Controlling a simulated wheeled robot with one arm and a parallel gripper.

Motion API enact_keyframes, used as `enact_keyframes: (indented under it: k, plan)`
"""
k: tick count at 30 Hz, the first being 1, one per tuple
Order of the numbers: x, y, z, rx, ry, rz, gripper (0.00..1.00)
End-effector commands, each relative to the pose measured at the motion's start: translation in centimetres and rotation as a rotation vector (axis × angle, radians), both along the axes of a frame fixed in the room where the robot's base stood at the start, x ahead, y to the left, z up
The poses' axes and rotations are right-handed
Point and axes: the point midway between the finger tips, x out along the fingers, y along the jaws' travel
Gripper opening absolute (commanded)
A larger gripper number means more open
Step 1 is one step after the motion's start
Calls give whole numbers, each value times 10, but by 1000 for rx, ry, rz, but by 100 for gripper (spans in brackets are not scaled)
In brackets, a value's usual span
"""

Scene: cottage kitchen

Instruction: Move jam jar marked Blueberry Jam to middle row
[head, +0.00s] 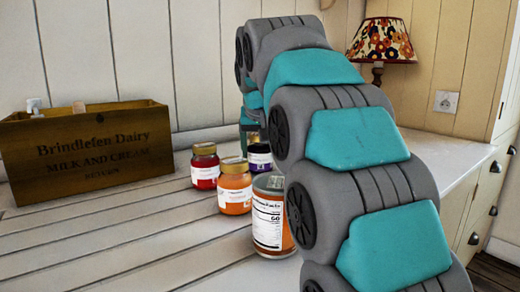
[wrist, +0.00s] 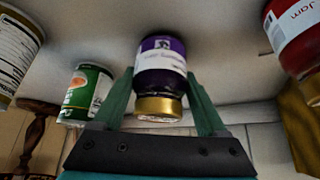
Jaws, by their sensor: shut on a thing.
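A jar with purple contents, a gold lid and a white and purple label (wrist: 162,68) is between the two fingers of my gripper (wrist: 170,100) in the wrist view. The fingers are shut on it near the lid. The label's words are too blurred to read. In the head view the purple jar (head: 260,158) stands upright at or just above the counter, behind the orange jar, partly hidden by my arm. A red jam jar (head: 205,167) is to its left, and also shows in the wrist view (wrist: 296,38). An orange jar (head: 235,190) is in front.
A large labelled container (head: 268,220) stands nearest, partly behind my arm. A green can (wrist: 84,95) is beside the purple jar in the wrist view. A wooden crate (head: 90,150) stands at the left, a lamp (head: 382,42) at the back right. The front-left counter (head: 110,235) is clear.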

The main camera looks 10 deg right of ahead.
Motion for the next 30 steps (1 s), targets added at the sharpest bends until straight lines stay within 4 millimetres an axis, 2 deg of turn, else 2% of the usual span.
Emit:
enact_keyframes:
  k: [11,12,18,25,30]
  plan:
    - [0,0,-3,0,-4,1,0]
    - [0,0,-2,0,-4,1,78]
    - [0,0,-2,0,-3,1,100]
    - [0,0,-1,0,-3,1,100]
    - [-3,1,7,0,-5,1,100]
